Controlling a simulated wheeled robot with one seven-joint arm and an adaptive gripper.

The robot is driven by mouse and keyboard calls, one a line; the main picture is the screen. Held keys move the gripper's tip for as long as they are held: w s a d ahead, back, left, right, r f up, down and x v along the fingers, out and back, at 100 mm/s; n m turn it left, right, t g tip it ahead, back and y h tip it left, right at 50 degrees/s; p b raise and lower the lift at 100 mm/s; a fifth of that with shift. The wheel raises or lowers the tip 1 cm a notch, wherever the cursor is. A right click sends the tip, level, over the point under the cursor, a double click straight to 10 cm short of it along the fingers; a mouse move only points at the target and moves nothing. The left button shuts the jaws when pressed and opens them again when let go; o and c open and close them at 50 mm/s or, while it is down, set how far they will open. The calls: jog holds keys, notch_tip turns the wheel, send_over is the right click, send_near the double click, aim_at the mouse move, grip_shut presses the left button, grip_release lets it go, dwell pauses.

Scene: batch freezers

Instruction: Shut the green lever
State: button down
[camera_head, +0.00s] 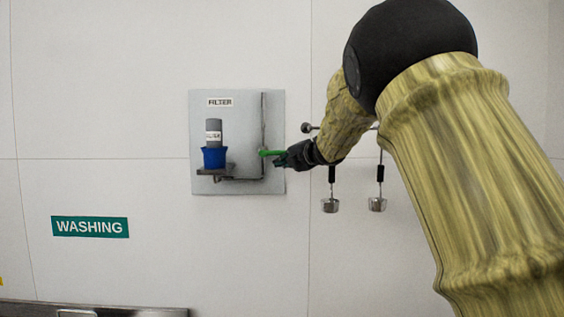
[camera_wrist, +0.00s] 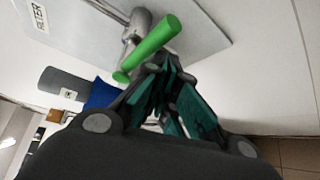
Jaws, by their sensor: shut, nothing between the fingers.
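The green lever (camera_head: 269,153) sits on a pipe on the grey filter panel (camera_head: 228,102) on the wall. In the head view it looks about horizontal, pointing toward my gripper (camera_head: 283,160). In the wrist view the green lever (camera_wrist: 152,48) shows as a round-ended bar on a metal valve (camera_wrist: 136,28), just beyond the fingertips. My gripper (camera_wrist: 163,75) is shut and empty, its tips close to the lever. I cannot tell whether they touch it.
A grey bottle (camera_head: 214,132) stands in a blue cup (camera_head: 214,157) on a small shelf left of the lever. Utensils (camera_head: 331,190) hang from a rail to the right, behind my arm. A washing sign (camera_head: 90,227) is on the lower left wall.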

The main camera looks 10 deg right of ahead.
jog(key=shift+r, duration=0.25)
notch_tip(320, 180, down, 5)
jog(key=s+b, duration=0.1)
jog(key=b, duration=0.3)
jog(key=s+a+r+b, duration=0.1)
jog(key=s+r+b, duration=0.2)
jog(key=s+r, duration=0.3)
jog(key=shift+s+a+r, duration=0.15)
jog(key=shift+s+a, duration=0.1)
jog(key=shift+s, duration=0.85)
